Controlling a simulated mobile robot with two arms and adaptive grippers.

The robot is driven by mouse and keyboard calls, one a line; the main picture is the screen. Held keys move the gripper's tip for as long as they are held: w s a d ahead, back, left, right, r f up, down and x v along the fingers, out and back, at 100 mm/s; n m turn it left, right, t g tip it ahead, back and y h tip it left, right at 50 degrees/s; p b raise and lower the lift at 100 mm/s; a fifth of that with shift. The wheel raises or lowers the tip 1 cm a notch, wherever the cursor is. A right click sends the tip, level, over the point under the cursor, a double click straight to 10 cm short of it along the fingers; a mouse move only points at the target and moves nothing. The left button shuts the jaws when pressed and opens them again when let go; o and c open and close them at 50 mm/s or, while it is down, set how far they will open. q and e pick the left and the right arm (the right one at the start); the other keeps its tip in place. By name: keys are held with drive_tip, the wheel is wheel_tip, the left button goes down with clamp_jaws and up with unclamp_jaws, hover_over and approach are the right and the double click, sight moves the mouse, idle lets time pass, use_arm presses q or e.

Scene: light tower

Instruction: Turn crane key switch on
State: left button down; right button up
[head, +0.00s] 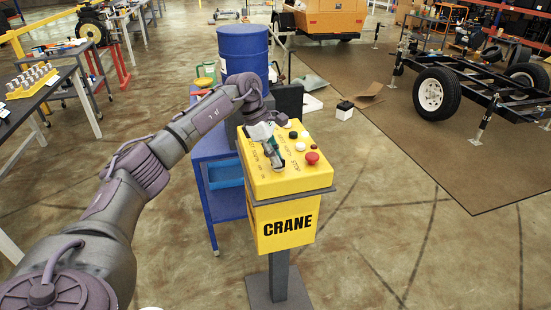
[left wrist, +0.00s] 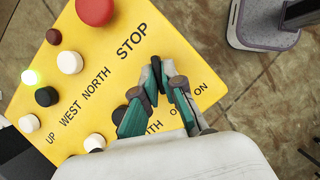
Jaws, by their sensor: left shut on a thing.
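The yellow crane control box (head: 275,182) stands on a grey post, with "CRANE" on its front. My left gripper (head: 274,160) is down at the left part of its sloping top panel. In the left wrist view, the gripper (left wrist: 157,90) has its green and grey fingers close together over the yellow panel (left wrist: 105,45), beside the partly covered "ON" lettering. My right gripper is not in view.
A red stop button (head: 312,158) and several black and white buttons share the panel. A blue cart (head: 222,190) and blue drum (head: 243,55) stand behind the box. The floor right of it is clear.

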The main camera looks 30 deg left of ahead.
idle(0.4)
use_arm(q)
drive_tip(key=c, duration=1.3)
unclamp_jaws()
drive_tip(key=shift+r, duration=0.1)
drive_tip(key=v, duration=1.2)
drive_tip(key=shift+w, duration=0.1)
